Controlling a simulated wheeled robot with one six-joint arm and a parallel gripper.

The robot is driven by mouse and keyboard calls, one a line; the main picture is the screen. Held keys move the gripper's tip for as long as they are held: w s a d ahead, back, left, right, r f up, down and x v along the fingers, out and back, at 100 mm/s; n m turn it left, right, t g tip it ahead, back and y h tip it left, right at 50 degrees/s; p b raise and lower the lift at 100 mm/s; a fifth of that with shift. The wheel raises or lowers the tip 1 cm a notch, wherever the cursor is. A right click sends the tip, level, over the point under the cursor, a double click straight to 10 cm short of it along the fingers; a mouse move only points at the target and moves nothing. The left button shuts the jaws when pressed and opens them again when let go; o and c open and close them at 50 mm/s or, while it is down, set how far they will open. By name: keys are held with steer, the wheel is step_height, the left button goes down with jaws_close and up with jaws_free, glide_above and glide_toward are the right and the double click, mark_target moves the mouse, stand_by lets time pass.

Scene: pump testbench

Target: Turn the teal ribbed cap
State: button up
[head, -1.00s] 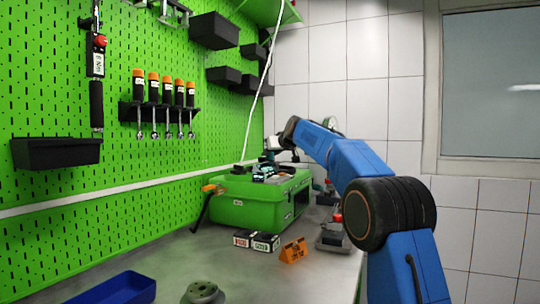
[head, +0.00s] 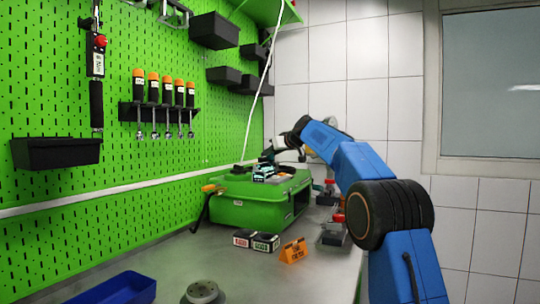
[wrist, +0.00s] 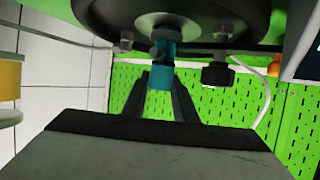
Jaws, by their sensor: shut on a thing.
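The teal ribbed cap (wrist: 161,77) shows in the wrist view below the underside of a dark round body. My gripper (wrist: 162,90) has its two dark fingers on either side of the cap and is shut on it. The fingers partly hide the cap, and its ribs are too dim to make out. In the head view my gripper (head: 272,152) is small and far off above the back of the green case; the cap cannot be told apart there.
The green case (head: 245,212) stands on the grey bench, with small items on top. Battery-like blocks (head: 254,240), an orange sign (head: 293,250), a blue tray (head: 118,289) and a grey round part (head: 202,292) are nearer. A green pegboard (head: 60,200) bounds the left.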

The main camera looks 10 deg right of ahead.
steer(key=o, duration=1.1)
steer(key=v, duration=1.7)
steer(key=shift+s+d, duration=0.15)
steer(key=shift+s, duration=0.05)
